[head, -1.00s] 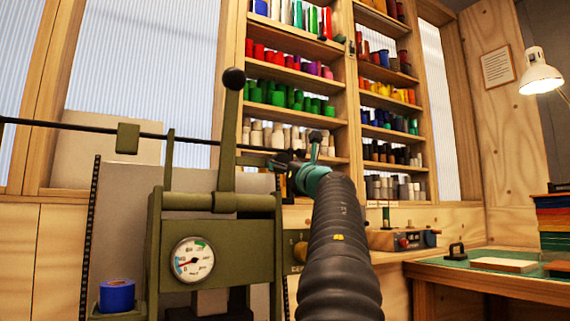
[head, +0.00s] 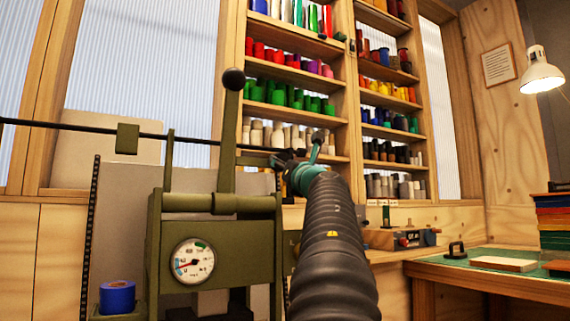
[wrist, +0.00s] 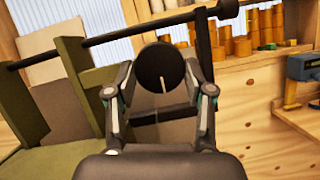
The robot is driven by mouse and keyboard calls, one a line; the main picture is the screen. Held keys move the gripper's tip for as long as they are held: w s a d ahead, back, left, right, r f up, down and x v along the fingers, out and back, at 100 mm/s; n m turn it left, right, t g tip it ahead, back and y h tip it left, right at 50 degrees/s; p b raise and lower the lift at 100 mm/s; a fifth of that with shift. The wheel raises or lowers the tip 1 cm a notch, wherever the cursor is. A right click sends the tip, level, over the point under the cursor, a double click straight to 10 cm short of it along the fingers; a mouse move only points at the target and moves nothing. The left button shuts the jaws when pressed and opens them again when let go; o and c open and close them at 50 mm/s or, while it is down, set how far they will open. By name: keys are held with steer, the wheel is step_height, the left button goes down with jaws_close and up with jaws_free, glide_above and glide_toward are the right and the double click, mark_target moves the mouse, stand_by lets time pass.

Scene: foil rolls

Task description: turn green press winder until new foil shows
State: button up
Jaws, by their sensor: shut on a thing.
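The green press (head: 219,250) stands left of centre in the head view, with a tall lever and a pressure gauge (head: 193,260). A thin dark bar (head: 70,127) runs across its top. My gripper (wrist: 160,78) is shut on a round black winder knob (wrist: 160,64), whose face carries a pale line pointing down. In the head view, my gripper (head: 296,162) is at the right of the press, beside the bar's right part; my dark arm hides much of the grip. I cannot see the foil itself clearly.
A blue roll (head: 117,297) sits on a ledge left of the press. Shelves (head: 296,108) of coloured rolls stand behind. A green-topped bench (head: 500,285) with a lamp (head: 541,72) is at the right.

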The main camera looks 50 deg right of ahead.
steer(key=shift+w+a+r+m+g+h, duration=0.1)
steer(key=shift+m+g+h, duration=0.65)
steer(key=shift+m, duration=1.6)
steer(key=shift+a+r+m+g+h, duration=0.15)
steer(key=shift+m+g+h, duration=0.6)
steer(key=shift+m, duration=1.65)
steer(key=shift+w+a+m+g+h, duration=0.1)
steer(key=shift+m+g+h, duration=0.3)
steer(key=shift+m+g, duration=1.35)
steer(key=shift+m+t, duration=0.45)
steer(key=shift+m, duration=0.55)
steer(key=o, duration=1.2)
steer(key=shift+c, duration=0.2)
steer(key=shift+s, duration=0.1)
steer(key=v, duration=1.2)
steer(key=shift+o, duration=0.2)
